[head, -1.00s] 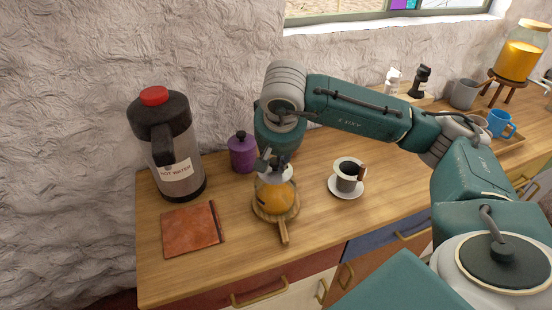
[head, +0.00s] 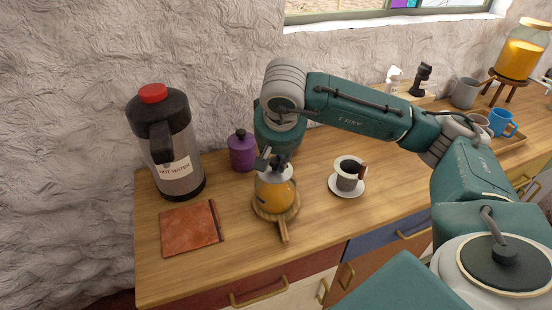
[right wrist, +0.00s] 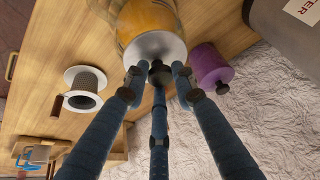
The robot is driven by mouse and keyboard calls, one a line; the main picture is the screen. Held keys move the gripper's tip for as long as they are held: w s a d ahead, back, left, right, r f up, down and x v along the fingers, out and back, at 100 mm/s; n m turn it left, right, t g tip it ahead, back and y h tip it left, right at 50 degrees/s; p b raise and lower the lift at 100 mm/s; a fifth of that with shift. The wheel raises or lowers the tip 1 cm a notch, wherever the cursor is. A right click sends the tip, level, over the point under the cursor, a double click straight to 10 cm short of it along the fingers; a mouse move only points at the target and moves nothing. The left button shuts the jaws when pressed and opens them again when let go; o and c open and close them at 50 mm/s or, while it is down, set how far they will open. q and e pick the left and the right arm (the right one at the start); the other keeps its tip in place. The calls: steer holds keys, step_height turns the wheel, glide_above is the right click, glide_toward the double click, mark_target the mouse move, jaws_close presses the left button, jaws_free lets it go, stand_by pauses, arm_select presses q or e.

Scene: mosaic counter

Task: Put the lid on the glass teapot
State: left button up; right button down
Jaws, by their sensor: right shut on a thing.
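The glass teapot (head: 275,197), filled with something orange, stands on a round wooden trivet (head: 283,232) with a handle. It also shows at the top of the right wrist view (right wrist: 146,18). The pale lid (right wrist: 154,47) with a dark knob is at the top of the teapot. I cannot tell whether it is fully seated. My right gripper (head: 268,162) comes down from above, and its fingers (right wrist: 158,76) are shut on the lid's knob. They partly hide the lid in the head view. My left gripper is not in view.
A hot water flask (head: 178,178) and a purple canister (head: 242,152) stand behind and left of the teapot. A reddish-brown book (head: 190,228) lies at the front left. A cup on a saucer (head: 347,190) is to the right. Bare counter lies between them.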

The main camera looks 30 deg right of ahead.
steer(key=c, duration=0.8)
jaws_free()
steer(key=shift+c, duration=0.2)
steer(key=shift+r, duration=0.1)
steer(key=shift+r+p, duration=2.1)
steer(key=shift+r, duration=1.35)
steer(key=shift+s+f, duration=0.1)
steer(key=shift+f, duration=0.05)
